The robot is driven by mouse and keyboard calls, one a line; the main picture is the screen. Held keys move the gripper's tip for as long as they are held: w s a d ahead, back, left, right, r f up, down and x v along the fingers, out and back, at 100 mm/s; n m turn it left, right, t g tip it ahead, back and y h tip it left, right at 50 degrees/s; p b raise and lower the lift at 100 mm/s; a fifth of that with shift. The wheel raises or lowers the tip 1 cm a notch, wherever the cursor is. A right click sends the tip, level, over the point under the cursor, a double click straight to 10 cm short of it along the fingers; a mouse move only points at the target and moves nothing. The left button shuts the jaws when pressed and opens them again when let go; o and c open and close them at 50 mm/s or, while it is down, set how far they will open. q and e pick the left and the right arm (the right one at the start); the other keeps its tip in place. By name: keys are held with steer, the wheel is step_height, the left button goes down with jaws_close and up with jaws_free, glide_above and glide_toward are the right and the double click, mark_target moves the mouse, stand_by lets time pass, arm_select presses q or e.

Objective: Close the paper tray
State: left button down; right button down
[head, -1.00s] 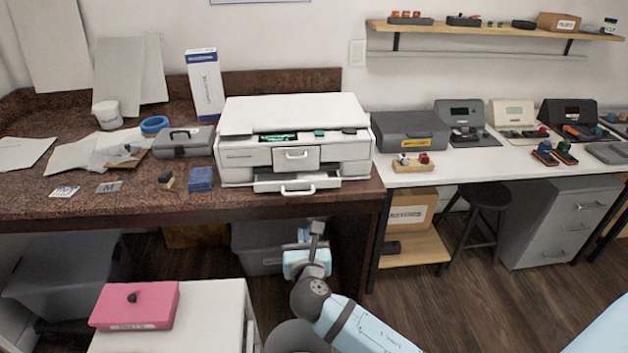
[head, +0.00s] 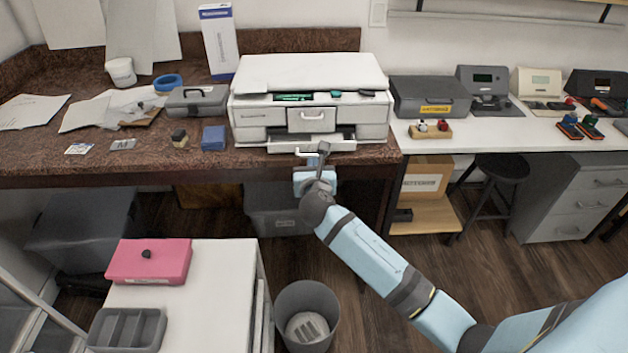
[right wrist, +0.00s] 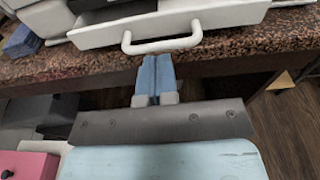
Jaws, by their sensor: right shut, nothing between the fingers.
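The white printer (head: 312,80) stands on the brown speckled counter. Its paper tray (head: 345,146) at the bottom front is pulled out, with a white bar handle on its front. In the right wrist view the tray front (right wrist: 220,22) and the handle (right wrist: 162,44) show close up. My right gripper (head: 318,158) is at the counter's front edge, in front of the tray. In the right wrist view its blue fingers (right wrist: 156,72) are shut together and empty, just short of the handle. I cannot tell whether they touch it. My left gripper is not in view.
A grey case (head: 197,101), a blue box (head: 213,138) and small items lie on the counter left of the printer. A white side table (head: 225,300) with a pink box (head: 150,261) and a grey bin (head: 308,315) stand below. A black stool (head: 500,170) stands at the right.

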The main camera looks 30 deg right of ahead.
mark_target(313, 152)
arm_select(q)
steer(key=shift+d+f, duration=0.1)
arm_select(e)
steer(key=shift+w+d+r, duration=0.1)
steer(key=shift+w+d, duration=0.1)
steer(key=shift+w, duration=0.25)
steer(key=x, duration=0.1)
steer(key=p+x, duration=0.1)
steer(key=x, duration=0.2)
steer(key=shift+w+d+r, duration=0.15)
steer(key=shift+w+r, duration=0.05)
steer(key=shift+r, duration=0.1)
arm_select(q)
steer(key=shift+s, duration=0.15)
arm_select(e)
steer(key=shift+r, duration=0.1)
arm_select(q)
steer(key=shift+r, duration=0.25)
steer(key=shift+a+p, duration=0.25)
steer(key=shift+p, duration=0.05)
